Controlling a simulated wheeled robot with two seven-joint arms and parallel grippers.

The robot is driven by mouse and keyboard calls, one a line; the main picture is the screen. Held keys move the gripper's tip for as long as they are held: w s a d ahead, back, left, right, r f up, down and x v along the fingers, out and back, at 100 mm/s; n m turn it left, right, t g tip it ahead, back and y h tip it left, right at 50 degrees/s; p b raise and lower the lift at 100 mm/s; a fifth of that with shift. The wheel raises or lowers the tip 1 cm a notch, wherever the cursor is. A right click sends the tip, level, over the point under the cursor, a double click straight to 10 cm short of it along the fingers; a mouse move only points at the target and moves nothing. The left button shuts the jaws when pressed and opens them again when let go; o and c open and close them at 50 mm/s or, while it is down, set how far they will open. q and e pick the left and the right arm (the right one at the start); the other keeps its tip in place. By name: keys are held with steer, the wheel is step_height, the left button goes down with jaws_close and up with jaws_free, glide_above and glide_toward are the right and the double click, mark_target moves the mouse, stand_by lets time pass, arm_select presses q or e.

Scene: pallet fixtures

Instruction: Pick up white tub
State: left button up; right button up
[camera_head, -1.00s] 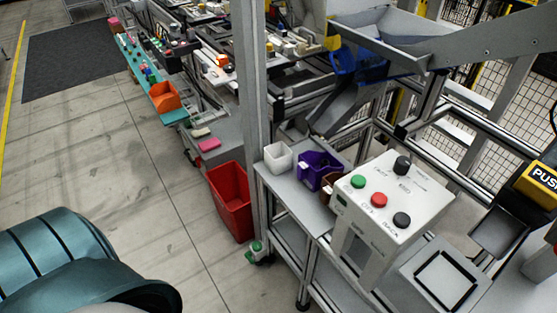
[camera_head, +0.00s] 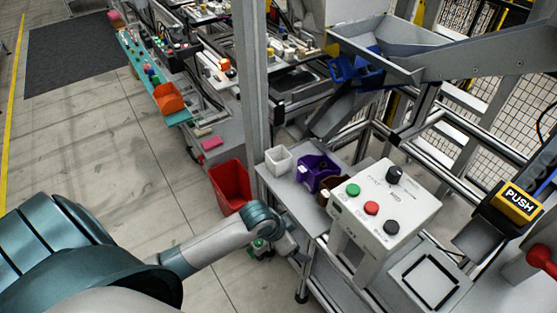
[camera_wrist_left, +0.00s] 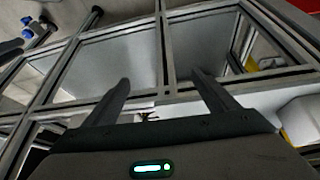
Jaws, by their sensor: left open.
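The white tub (camera_head: 278,160) is a small open container standing upright at the far left end of a narrow grey shelf, beside a purple bin. My left arm reaches in from the lower left, and its gripper (camera_head: 302,256) is low beside the shelf's front edge, nearer to me than the tub and apart from it. In the left wrist view the left gripper (camera_wrist_left: 160,78) has its two fingers spread with nothing between them, in front of metal frame bars. I cannot surely pick out the tub in that view. My right gripper is not in view.
A purple bin (camera_head: 314,176) and a brown bin (camera_head: 327,193) stand beside the tub. A control box (camera_head: 385,208) with coloured buttons is to the right. A red bin (camera_head: 229,183) stands on the floor at left.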

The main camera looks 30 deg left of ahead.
arm_select(q)
steer(key=w+a+r, duration=0.8)
steer(key=a+r, duration=0.3)
steer(key=r, duration=0.1)
steer(key=w+a+r+y, duration=0.1)
steer(key=w+a+r, duration=0.7)
steer(key=a+r, duration=0.3)
steer(key=shift+r+g+p, duration=0.3)
steer(key=shift+r+p, duration=0.05)
steer(key=shift+p, duration=0.1)
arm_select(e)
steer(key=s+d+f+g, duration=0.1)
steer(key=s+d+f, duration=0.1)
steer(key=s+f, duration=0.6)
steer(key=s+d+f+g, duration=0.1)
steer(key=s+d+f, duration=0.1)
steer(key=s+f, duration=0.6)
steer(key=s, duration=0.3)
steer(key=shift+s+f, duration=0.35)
arm_select(q)
steer(key=shift+w+a, duration=0.1)
steer(key=p+x, duration=0.3)
steer(key=x, duration=0.9)
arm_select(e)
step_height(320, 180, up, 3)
arm_select(q)
steer(key=shift+f, duration=0.15)
